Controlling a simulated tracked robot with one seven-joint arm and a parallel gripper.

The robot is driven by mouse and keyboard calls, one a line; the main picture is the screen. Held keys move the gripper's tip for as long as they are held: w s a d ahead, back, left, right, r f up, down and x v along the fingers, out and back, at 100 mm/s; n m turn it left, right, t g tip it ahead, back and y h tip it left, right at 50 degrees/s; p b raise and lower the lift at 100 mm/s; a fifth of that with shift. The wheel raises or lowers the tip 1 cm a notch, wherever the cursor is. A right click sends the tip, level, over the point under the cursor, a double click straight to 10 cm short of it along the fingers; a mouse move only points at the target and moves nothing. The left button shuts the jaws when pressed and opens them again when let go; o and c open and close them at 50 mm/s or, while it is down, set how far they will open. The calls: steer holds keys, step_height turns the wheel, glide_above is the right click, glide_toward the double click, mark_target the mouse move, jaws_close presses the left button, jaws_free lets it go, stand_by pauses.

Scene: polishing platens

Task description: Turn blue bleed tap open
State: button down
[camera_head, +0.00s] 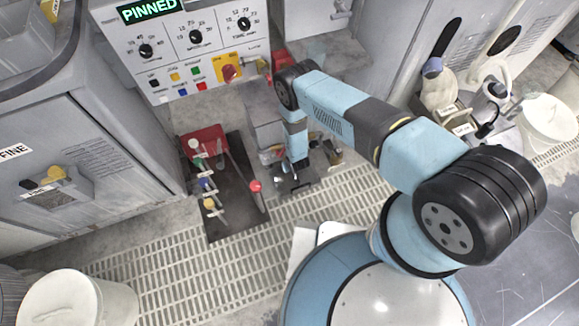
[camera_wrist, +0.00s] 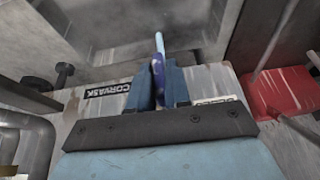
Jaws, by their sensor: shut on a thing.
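The blue tap (camera_wrist: 157,72) shows in the wrist view as a dark blue lever with a paler blue tip, standing up between the jaws. My gripper (camera_wrist: 160,88) is shut on it, with one dark blue finger on each side. The lower part of the tap is hidden by the fingers. In the head view my gripper (camera_head: 287,172) points down at the floor-level fittings beside the grey box, and the tap in it is too small to make out.
A dark mat (camera_head: 236,218) with several small coloured-handled items and a red-knobbed rod lies to the left. A grey box (camera_head: 262,112) stands beside my forearm. The control panel (camera_head: 185,45) reads PINNED. A red object (camera_wrist: 280,92) is right in the wrist view. Slatted grating (camera_head: 185,265) is clear in front.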

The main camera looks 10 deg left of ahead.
steer(key=shift+a, duration=0.1)
stand_by(0.5)
steer(key=c, duration=1.2)
jaws_free()
steer(key=shift+o, duration=0.2)
steer(key=shift+r, duration=0.1)
steer(key=v, duration=1.3)
steer(key=shift+s+r, duration=0.2)
steer(key=shift+s, duration=0.15)
